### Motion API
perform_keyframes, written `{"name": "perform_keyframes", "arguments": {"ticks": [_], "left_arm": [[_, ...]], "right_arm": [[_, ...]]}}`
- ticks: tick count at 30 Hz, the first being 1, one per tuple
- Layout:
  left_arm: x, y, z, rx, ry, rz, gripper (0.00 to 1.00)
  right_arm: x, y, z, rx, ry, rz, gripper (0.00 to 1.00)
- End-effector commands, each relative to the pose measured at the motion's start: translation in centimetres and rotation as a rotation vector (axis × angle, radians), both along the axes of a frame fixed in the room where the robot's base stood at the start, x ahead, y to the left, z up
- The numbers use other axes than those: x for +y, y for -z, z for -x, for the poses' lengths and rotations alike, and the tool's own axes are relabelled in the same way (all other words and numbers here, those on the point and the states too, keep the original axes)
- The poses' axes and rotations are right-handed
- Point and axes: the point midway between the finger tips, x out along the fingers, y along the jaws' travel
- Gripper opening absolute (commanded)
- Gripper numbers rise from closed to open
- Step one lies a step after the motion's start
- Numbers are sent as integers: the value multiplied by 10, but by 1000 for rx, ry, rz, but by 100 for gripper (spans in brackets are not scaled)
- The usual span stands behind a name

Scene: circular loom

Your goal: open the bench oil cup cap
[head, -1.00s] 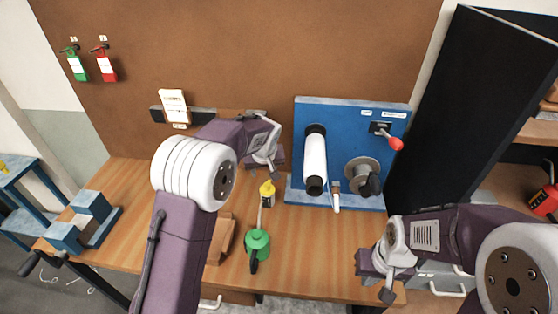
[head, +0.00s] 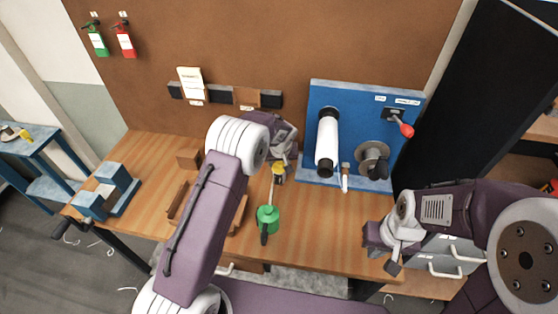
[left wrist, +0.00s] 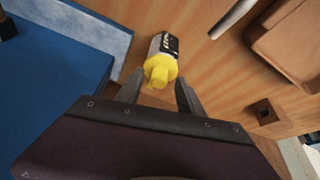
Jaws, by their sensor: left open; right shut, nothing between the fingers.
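The oil cup has a yellow cap (head: 278,168) and stands on the bench, just in front of my left gripper. In the left wrist view its yellow cap (left wrist: 159,70) faces the camera, with a black-and-white marked body (left wrist: 165,44) beyond. My left gripper (left wrist: 158,92) is open, its fingers apart on either side of the cap's near end; I cannot tell whether they touch it. In the head view the left gripper (head: 284,152) is partly hidden by its own wrist. My right gripper (head: 384,256) is shut and empty near the bench's front right.
A green oil can (head: 267,219) stands in front of the cup. A blue panel (head: 350,104) with a white roller (head: 328,140) and a red-knobbed lever (head: 406,130) stands to the right. A wooden tray (head: 180,205) and a blue stand (head: 112,178) are to the left.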

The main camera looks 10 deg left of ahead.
Motion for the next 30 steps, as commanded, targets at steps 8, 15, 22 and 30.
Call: {"name": "perform_keyframes", "arguments": {"ticks": [8,15,22,30], "left_arm": [[0,1,0,0,0,0,25],[0,0,0,0,0,0,0],[0,0,0,0,-1,0,0],[0,0,0,-1,-1,-1,0]], "right_arm": [[0,0,0,0,0,0,0],[0,0,0,0,0,0,0],[0,0,0,0,0,0,0],[0,0,0,0,0,0,0]]}}
